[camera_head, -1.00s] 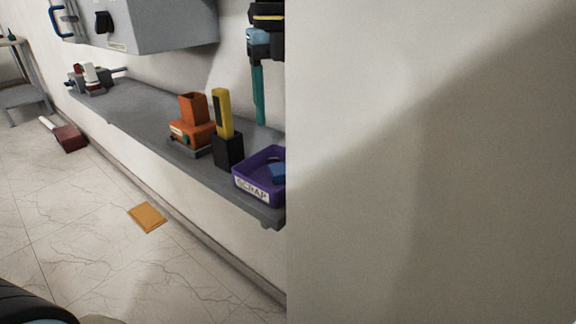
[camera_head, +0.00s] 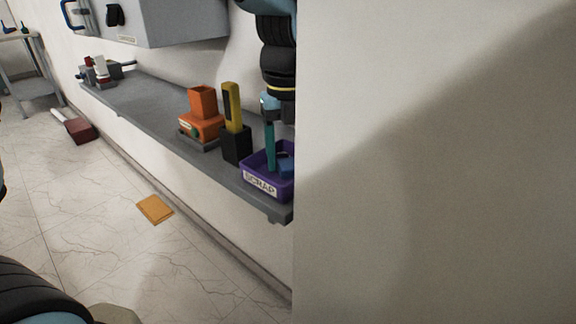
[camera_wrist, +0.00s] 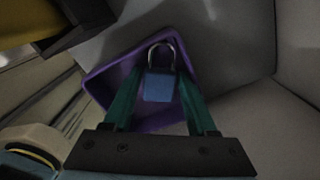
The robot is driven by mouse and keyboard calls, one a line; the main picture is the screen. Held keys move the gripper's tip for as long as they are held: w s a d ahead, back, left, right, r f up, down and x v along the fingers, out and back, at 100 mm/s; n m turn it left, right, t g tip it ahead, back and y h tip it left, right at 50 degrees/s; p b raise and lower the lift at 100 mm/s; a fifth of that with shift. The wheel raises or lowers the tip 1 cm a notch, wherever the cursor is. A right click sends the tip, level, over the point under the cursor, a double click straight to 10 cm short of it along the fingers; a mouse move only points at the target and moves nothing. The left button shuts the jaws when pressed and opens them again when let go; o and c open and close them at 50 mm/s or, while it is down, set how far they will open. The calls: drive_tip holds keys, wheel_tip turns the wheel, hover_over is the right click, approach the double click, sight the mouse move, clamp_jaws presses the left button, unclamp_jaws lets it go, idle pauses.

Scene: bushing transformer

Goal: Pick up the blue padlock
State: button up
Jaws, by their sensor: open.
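The blue padlock (camera_wrist: 158,87) has a metal shackle and lies in the purple bin in the wrist view. In the head view the padlock (camera_head: 285,164) shows as a small blue shape in the bin, partly cut off by the wall. My gripper (camera_wrist: 160,100) is open, its two green fingers on either side of the padlock's body. In the head view my gripper (camera_head: 270,165) points down into the bin. I cannot tell whether the fingers touch the padlock.
The purple bin (camera_head: 260,184), labelled SCRAP, stands at the near end of a grey shelf (camera_head: 147,108). A black block with a yellow upright (camera_head: 233,125) and an orange holder (camera_head: 201,115) stand beside it. A pale wall (camera_head: 430,180) fills the right.

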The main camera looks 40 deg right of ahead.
sight(285, 162)
clamp_jaws()
idle(0.4)
drive_tip(key=shift+r, duration=0.15)
drive_tip(key=shift+r, duration=0.25)
drive_tip(key=r, duration=0.6)
drive_tip(key=shift+s+a+r, duration=0.15)
drive_tip(key=shift+s+a, duration=0.1)
drive_tip(key=shift+a, duration=0.1)
drive_tip(key=s+a+b, duration=0.1)
drive_tip(key=s+a, duration=0.9)
drive_tip(key=a, duration=0.4)
drive_tip(key=shift+b, duration=0.35)
